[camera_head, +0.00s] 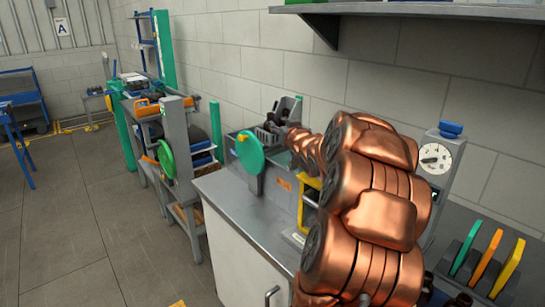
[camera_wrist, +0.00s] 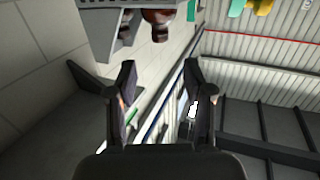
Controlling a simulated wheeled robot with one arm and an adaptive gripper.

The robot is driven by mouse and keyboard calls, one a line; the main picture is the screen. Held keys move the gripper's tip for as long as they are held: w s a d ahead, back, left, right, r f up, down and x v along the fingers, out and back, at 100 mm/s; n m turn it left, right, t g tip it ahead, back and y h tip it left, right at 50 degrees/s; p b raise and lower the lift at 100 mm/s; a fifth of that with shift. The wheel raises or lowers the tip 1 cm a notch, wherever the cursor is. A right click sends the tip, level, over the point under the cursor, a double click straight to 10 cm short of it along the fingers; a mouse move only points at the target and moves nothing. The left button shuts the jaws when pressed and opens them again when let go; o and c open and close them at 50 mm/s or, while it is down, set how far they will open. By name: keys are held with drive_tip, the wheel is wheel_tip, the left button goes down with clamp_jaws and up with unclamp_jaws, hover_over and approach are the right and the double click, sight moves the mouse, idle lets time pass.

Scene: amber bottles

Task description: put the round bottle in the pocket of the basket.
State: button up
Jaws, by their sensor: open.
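My gripper (camera_head: 288,108) is at the far end of the copper arm, over the back of the grey workbench, beside a grey basket (camera_head: 267,137). In the wrist view my gripper (camera_wrist: 160,70) is open, with nothing between its fingers. A grey slatted edge, which looks like the basket (camera_wrist: 98,5), shows at the top of that view. A brown amber bottle (camera_wrist: 160,20) shows beside it, cut by the frame and clear of the fingers. I cannot tell whether it is the round bottle. The basket's pocket cannot be made out.
A green disc (camera_head: 250,152) stands on the grey workbench (camera_head: 232,205) left of the basket. A gauge (camera_head: 435,158) stands right of my arm. Coloured upright plates (camera_head: 486,262) are at lower right. A shelf (camera_head: 400,10) hangs above. Open floor lies left.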

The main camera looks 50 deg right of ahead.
drive_tip(key=w+a+f+n+g+y, duration=0.1)
drive_tip(key=a+f+g, duration=0.15)
drive_tip(key=a, duration=0.45)
drive_tip(key=a+f+g+y, duration=0.1)
drive_tip(key=a+f+y, duration=0.15)
drive_tip(key=a, duration=0.55)
drive_tip(key=s+a+f+n+g+y, duration=0.1)
drive_tip(key=s+a+f+g, duration=0.1)
drive_tip(key=s+a+f, duration=0.35)
drive_tip(key=s+a+f+g+y, duration=0.1)
drive_tip(key=s+a+f+g, duration=0.15)
drive_tip(key=a, duration=0.65)
drive_tip(key=s+a+f+n+g+y, duration=0.1)
drive_tip(key=s+a+g, duration=0.2)
drive_tip(key=s+a, duration=0.3)
drive_tip(key=s+a+f+n+g+y, duration=0.1)
drive_tip(key=s+a+f+g, duration=0.1)
drive_tip(key=s+a, duration=0.5)
drive_tip(key=s+a+f+n+g+y, duration=0.1)
drive_tip(key=s+a+g, duration=0.3)
drive_tip(key=s, duration=1.1)
drive_tip(key=shift+s+a+f+n, duration=0.25)
drive_tip(key=shift+a+f+n, duration=0.2)
drive_tip(key=shift+a, duration=0.75)
